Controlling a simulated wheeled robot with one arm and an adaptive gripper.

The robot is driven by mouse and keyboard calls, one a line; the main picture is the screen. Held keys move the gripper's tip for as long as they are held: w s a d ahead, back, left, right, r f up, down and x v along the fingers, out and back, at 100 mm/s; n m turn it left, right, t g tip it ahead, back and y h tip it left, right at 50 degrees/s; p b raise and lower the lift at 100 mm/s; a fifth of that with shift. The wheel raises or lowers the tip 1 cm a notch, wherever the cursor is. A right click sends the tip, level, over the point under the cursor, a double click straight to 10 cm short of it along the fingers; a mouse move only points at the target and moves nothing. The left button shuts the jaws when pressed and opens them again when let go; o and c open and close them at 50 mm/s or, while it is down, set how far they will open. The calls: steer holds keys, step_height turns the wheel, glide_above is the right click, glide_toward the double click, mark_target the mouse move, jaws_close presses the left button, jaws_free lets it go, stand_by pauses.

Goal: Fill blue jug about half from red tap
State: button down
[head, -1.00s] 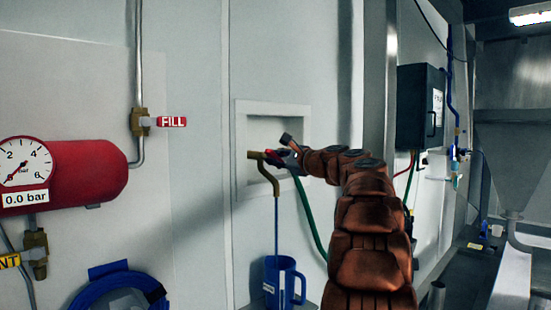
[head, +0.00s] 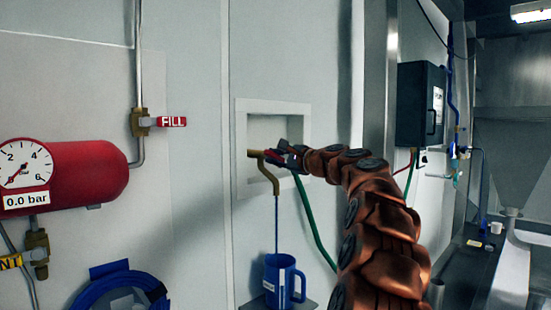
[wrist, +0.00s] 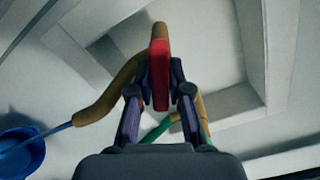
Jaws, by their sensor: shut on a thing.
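The brass tap (head: 268,172) comes out of a white recess in the wall. Its red handle (wrist: 159,75) is between the fingers of my gripper (wrist: 158,85), which is shut on it. In the head view my gripper (head: 284,158) is at the tap, partly hidden by its own wrist. A thin blue stream (head: 276,225) runs from the spout down into the blue jug (head: 279,275). The jug stands upright under the spout on a small shelf, its handle to the right. In the wrist view the jug (wrist: 20,143) is at the lower left. The liquid level inside cannot be made out.
To the left are a red tank (head: 90,170) with a gauge reading 0.0 bar, a FILL valve (head: 145,122) and a coiled blue hose (head: 118,290). A dark box (head: 420,105) is on the wall at right.

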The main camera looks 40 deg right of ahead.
steer(key=shift+f+n+b, duration=0.15)
steer(key=shift+n+b, duration=0.2)
steer(key=shift+n, duration=0.25)
steer(key=shift+w+a+f+n+b, duration=0.1)
steer(key=shift+f+n+b, duration=0.05)
steer(key=shift+n+b, duration=1)
steer(key=shift+n, duration=0.75)
steer(key=shift+r+n+b, duration=0.2)
steer(key=shift+n+b, duration=0.1)
steer(key=shift+b, duration=0.05)
steer(key=c, duration=1.1)
jaws_free()
steer(key=shift+s+r, duration=0.1)
steer(key=shift+s, duration=0.1)
steer(key=s, duration=1.1)
steer(key=shift+s, duration=0.4)
